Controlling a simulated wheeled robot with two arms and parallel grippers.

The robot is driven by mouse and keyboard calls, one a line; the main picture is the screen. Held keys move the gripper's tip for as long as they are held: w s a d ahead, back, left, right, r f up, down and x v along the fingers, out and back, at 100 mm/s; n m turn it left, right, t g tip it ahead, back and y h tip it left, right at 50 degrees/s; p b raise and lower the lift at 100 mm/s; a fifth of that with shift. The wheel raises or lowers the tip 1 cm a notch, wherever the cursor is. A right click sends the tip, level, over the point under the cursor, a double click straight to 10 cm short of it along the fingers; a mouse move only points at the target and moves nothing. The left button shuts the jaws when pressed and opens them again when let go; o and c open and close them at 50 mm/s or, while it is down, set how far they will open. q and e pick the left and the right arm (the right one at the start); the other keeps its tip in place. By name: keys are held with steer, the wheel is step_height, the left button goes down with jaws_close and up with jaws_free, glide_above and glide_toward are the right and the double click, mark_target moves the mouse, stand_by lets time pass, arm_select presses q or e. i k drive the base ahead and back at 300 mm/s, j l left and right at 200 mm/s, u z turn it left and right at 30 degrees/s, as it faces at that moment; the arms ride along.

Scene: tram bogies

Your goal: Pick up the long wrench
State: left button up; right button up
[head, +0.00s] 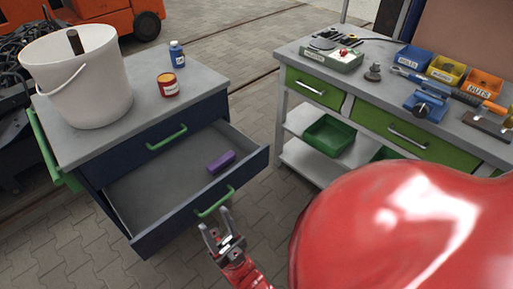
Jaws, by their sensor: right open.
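A long tool with a dark shaft and blue parts (440,86), which looks like the long wrench, lies on the workbench (300,54) at the right, in front of the small bins. My right gripper (216,220) is open and empty, low in the middle of the view. Its fingers are just below the green handle (214,202) of the open drawer, far from the long tool. I cannot tell whether they touch the handle. My left gripper is not in view.
The cabinet's open drawer (150,200) holds a purple block (221,162). A white bucket (78,85), a red tin (168,85) and a blue bottle (177,54) stand on top. Blue, yellow and orange bins line the workbench. Paved floor separates cabinet and workbench.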

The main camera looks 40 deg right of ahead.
mark_target(416, 79)
steer(key=z, duration=2.45)
